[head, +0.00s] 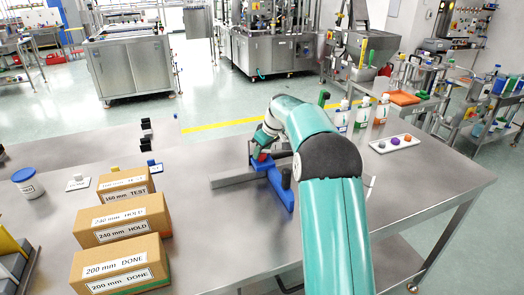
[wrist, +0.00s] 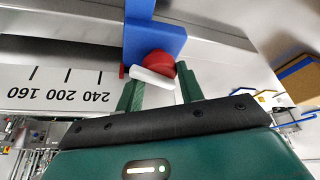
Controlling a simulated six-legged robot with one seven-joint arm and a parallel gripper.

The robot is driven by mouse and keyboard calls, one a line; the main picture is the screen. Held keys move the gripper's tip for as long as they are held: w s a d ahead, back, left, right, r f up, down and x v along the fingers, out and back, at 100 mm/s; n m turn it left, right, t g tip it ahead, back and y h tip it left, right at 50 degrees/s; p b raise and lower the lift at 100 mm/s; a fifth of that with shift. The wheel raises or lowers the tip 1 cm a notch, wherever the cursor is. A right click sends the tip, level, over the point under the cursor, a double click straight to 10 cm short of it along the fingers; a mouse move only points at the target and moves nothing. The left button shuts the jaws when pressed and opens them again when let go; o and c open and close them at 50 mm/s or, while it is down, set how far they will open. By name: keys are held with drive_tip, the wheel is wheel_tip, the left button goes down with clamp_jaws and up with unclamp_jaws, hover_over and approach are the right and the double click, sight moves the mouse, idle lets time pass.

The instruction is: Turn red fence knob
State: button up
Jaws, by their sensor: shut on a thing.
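The red fence knob (wrist: 160,63) sits against the blue fence block (wrist: 153,40) in the wrist view, with a pale bar (wrist: 152,77) across its front. My gripper (wrist: 160,86) has its two green fingers on either side of the knob and is shut on it; the exact contact is partly hidden by the bar. In the head view, a bit of the red knob (head: 261,157) shows below my gripper (head: 262,150), at the blue fixture (head: 281,190) on the bench. The knob's turn angle is hard to tell.
A printed scale (wrist: 60,88) marked 160, 200 and 240 lies beside the fence. A grey rail (head: 232,180) runs left from the fixture. Labelled cartons (head: 124,235) stand left; bottles (head: 362,112) and a white tray with coloured caps (head: 394,144) stand right. The bench between is mostly clear.

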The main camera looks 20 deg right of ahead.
drive_tip(key=shift+d+n+g+y, duration=0.1)
drive_tip(key=shift+n+g+y, duration=0.2)
drive_tip(key=shift+n, duration=1.5)
drive_tip(key=o, duration=1)
